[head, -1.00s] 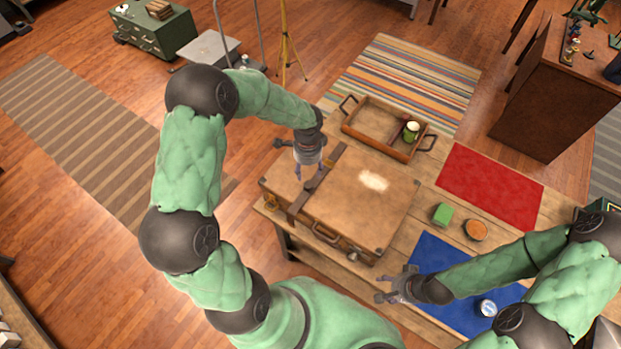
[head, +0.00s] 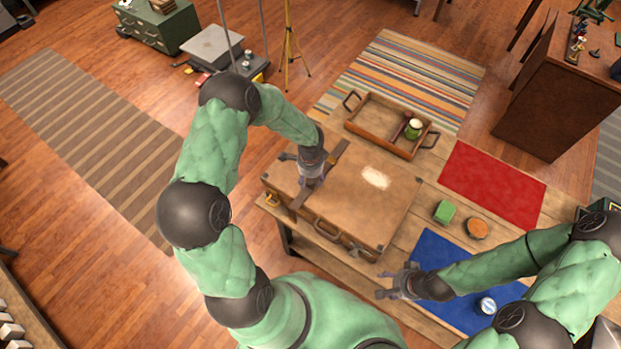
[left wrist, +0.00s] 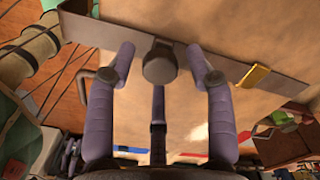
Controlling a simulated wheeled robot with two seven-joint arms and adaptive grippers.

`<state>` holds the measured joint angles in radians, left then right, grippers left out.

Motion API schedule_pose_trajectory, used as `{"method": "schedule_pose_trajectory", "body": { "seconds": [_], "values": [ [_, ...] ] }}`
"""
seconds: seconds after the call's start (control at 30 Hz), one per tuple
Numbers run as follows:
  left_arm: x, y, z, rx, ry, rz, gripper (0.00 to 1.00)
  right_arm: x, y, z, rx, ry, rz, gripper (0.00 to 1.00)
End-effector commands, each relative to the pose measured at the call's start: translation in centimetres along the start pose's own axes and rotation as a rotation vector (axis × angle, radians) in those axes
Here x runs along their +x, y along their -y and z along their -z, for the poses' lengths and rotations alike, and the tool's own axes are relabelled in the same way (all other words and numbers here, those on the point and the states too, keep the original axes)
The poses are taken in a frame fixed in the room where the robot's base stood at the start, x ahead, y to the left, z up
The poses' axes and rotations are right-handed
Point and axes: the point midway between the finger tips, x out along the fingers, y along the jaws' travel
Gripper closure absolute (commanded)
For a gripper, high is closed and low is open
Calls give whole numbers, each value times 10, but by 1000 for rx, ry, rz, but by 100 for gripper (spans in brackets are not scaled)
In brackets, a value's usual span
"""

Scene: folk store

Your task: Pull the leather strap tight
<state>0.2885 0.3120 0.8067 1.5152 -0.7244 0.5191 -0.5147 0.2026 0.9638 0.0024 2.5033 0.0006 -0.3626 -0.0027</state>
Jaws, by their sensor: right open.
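A tan suitcase (head: 352,222) lies flat on the wooden table. A dark leather strap (head: 298,201) runs across its left part; in the left wrist view the strap (left wrist: 95,33) crosses the lid, with a yellow metal buckle (left wrist: 253,76) on it. My left gripper (head: 309,182) is over the strap, low above the lid. In the left wrist view its purple fingers (left wrist: 160,55) are apart, with the strap beyond their tips; I cannot tell whether they touch it. My right gripper (head: 388,288) is open and empty near the table's front edge, right of the suitcase.
Behind the suitcase is a wooden tray (head: 372,138) holding a green-and-white jar (head: 413,129). To the right are a red mat (head: 492,184), a green block (head: 447,211), an orange round tin (head: 477,228) and a blue mat (head: 432,247) with a small can (head: 487,305).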

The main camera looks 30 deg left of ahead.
Motion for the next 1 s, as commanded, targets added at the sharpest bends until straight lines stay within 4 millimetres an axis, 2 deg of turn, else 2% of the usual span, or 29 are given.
{"method": "schedule_pose_trajectory", "body": {
  "seconds": [0.03, 0.1, 0.17, 0.37, 0.7, 0.97, 1.0],
  "values": [
    [0, 0, 0, 0, 0, 0, 66, 0, 0, 0, 0, 0, 0, 46],
    [0, 0, 0, 0, 0, 0, 86, 0, 0, 0, 0, 0, 0, 46],
    [0, 0, 0, 0, 0, 0, 100, 0, 0, 0, 0, 0, 0, 46],
    [0, 2, 2, 0, 0, 1, 100, 1, 0, 0, 0, 0, 0, 46],
    [1, 28, 28, 0, -1, 2, 100, 11, -4, 0, 0, 0, 0, 46],
    [-1, 29, 29, 0, -4, 4, 100, 10, -4, 0, 0, 0, 0, 46],
    [-1, 29, 29, 0, -4, 4, 57, 10, -4, 0, 0, 0, 0, 46]
  ]
}}
